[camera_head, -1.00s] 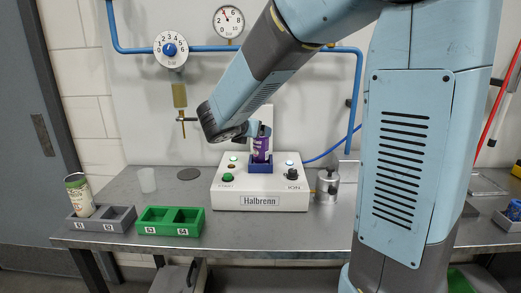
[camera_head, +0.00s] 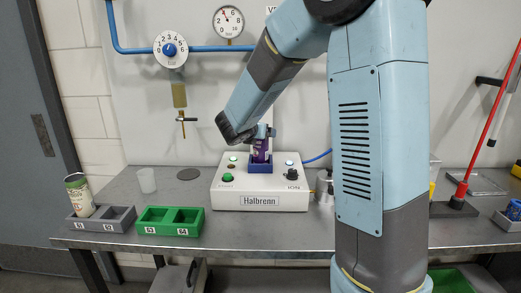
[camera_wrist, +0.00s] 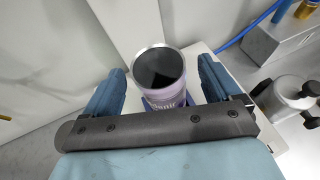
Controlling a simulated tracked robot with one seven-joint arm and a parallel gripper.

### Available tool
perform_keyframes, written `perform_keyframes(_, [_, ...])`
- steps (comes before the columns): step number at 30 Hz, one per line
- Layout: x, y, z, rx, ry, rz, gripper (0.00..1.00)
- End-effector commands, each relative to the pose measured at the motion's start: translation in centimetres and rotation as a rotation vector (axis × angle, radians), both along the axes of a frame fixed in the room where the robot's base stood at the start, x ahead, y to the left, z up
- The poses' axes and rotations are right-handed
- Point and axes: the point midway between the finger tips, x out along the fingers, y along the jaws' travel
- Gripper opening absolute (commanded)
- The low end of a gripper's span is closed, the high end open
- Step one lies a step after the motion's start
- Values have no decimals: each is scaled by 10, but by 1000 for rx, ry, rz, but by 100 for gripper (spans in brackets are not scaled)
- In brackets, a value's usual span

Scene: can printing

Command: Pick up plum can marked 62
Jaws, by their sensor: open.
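A purple can (camera_head: 260,149) stands upright in the blue holder (camera_head: 261,168) on top of the white Halbrenn machine (camera_head: 290,203). I cannot read a number on it. In the wrist view the open-topped can (camera_wrist: 163,80) shows from above, its rim facing the camera and part of its label visible. My gripper (camera_wrist: 163,88) is open, with one blue finger on each side of the can and gaps on both sides. In the head view my gripper (camera_head: 260,137) is at the can's upper part.
A translucent cup (camera_head: 147,180) stands behind. A metal weight-like object (camera_wrist: 285,95) is right of the machine.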

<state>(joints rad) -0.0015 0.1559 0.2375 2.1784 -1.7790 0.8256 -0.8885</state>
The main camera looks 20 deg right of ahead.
Motion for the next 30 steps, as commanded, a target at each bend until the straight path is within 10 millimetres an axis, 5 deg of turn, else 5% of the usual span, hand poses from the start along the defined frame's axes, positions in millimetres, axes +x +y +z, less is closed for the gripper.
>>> perform_keyframes(8, [28,-20,-14,1,1,-2,91])
perform_keyframes(16, [31,-21,-15,0,0,0,91])
perform_keyframes(30, [31,-21,-15,0,0,0,46])
